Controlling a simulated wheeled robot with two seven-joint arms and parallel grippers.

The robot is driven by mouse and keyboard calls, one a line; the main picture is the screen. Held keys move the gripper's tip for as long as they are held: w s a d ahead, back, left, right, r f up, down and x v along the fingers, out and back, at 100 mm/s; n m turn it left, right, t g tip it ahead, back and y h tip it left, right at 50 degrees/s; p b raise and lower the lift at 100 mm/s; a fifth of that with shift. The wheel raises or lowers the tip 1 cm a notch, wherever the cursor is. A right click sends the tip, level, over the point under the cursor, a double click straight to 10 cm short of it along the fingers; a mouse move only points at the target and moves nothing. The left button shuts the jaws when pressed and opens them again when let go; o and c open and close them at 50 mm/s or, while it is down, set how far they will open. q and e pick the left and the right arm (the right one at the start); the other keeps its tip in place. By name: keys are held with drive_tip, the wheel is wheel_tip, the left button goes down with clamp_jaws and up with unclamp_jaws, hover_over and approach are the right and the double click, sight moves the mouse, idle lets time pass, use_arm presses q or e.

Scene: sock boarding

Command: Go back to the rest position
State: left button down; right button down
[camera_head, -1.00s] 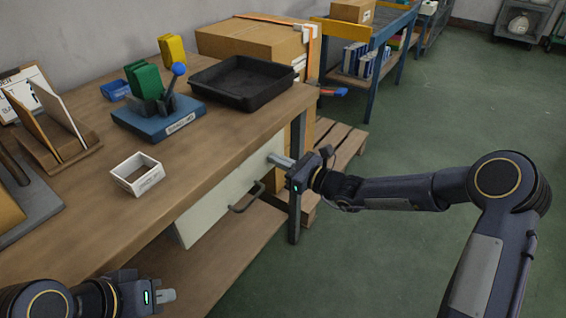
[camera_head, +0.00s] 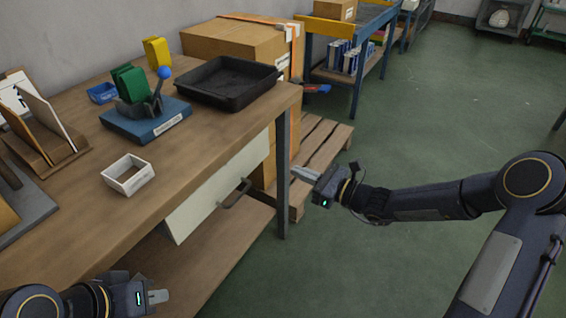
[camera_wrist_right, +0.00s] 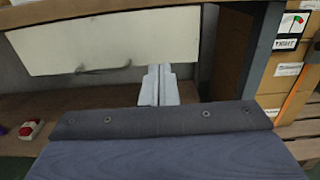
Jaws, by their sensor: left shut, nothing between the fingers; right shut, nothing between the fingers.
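My right gripper (camera_head: 304,173) is shut and empty, out in front of the bench's front right leg and apart from the bench in the head view. In the right wrist view its closed fingertips (camera_wrist_right: 158,86) point toward the bench's pale drawer front (camera_wrist_right: 120,42). My left gripper (camera_head: 158,296) is shut and empty near the bottom left of the head view, by the front edge of the bench. The wooden bench (camera_head: 85,215) runs along the left.
On the bench are a white open box (camera_head: 128,176), a blue-based fixture (camera_head: 146,122) with green pieces, a black tray (camera_head: 228,84) and a file rack (camera_head: 50,150). A pallet (camera_head: 322,145) and cartons (camera_head: 235,42) stand behind. Green floor (camera_head: 440,120) is clear at the right.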

drive_tip(key=s+d+r+n+g+h, duration=0.1)
drive_tip(key=s+r+n+g+h, duration=0.15)
drive_tip(key=s+n, duration=0.55)
drive_tip(key=s+d+r+n+g+h, duration=0.15)
drive_tip(key=s+r+n+g, duration=0.35)
drive_tip(key=s, duration=0.5)
drive_tip(key=s+d+f+n+t+h, duration=0.4)
drive_tip(key=s+d+n+h, duration=0.3)
drive_tip(key=s+d+n, duration=0.55)
wheel_tip(320, 180, up, 22)
drive_tip(key=s+a+m+p, duration=0.1)
drive_tip(key=m+p, duration=0.1)
drive_tip(key=p, duration=2)
drive_tip(key=shift+s+a+r+g, duration=0.2)
drive_tip(key=shift+g, duration=0.25)
